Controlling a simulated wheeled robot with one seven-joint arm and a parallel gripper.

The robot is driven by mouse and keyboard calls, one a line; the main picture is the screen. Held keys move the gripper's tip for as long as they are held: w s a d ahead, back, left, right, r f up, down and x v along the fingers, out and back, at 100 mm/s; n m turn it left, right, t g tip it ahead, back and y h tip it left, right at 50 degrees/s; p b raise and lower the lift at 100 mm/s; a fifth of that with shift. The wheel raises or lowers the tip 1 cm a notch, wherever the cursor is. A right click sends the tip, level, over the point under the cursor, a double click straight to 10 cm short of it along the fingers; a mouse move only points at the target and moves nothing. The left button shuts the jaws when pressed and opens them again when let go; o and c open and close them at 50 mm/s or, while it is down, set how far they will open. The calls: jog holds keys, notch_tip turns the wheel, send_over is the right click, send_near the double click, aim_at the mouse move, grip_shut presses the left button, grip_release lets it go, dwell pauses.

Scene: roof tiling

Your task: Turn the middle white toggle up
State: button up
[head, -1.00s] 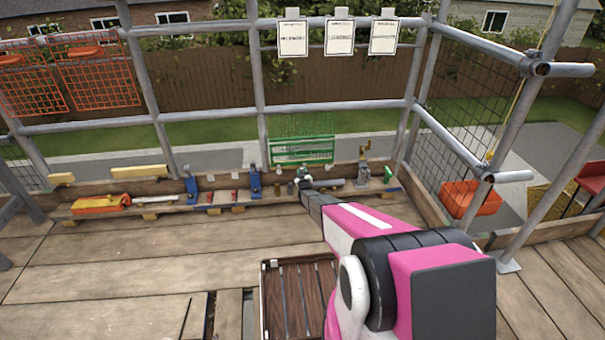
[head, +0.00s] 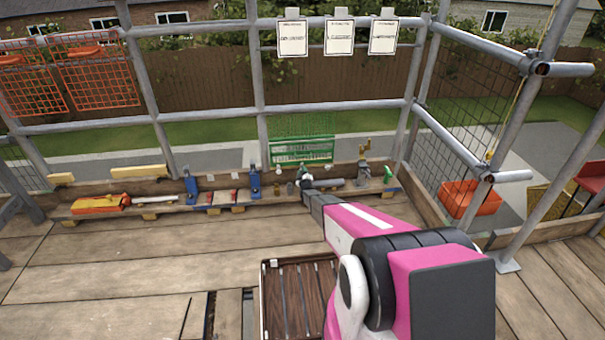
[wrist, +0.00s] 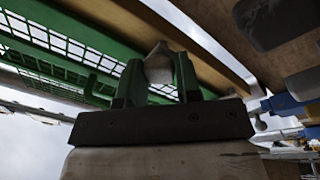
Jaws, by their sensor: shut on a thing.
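My gripper (head: 304,181) is at the far end of my pink arm, at the plank shelf in front of the green mesh rack. In the wrist view, the green fingers of my gripper (wrist: 159,75) are shut on a small whitish piece that looks like a white toggle (wrist: 158,62). Its top shows between the fingertips; the fingers hide its lower part. The head view is too small to tell which toggle it is or how it is turned.
The green mesh rack (head: 302,150) stands just behind my gripper. Blue clamps (head: 255,182) and an orange-yellow item (head: 98,203) are on the shelf to the left. A brass-topped metal tool (head: 363,172) stands to the right. A slatted crate (head: 265,300) is in front. Metal rails enclose the deck.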

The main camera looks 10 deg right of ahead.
jog(key=shift+d, duration=0.1)
jog(key=o, duration=0.9)
jog(key=shift+s, duration=0.1)
jog(key=s+f, duration=0.1)
jog(key=s, duration=0.9)
jog(key=shift+s+f, duration=0.25)
jog(key=shift+f, duration=0.1)
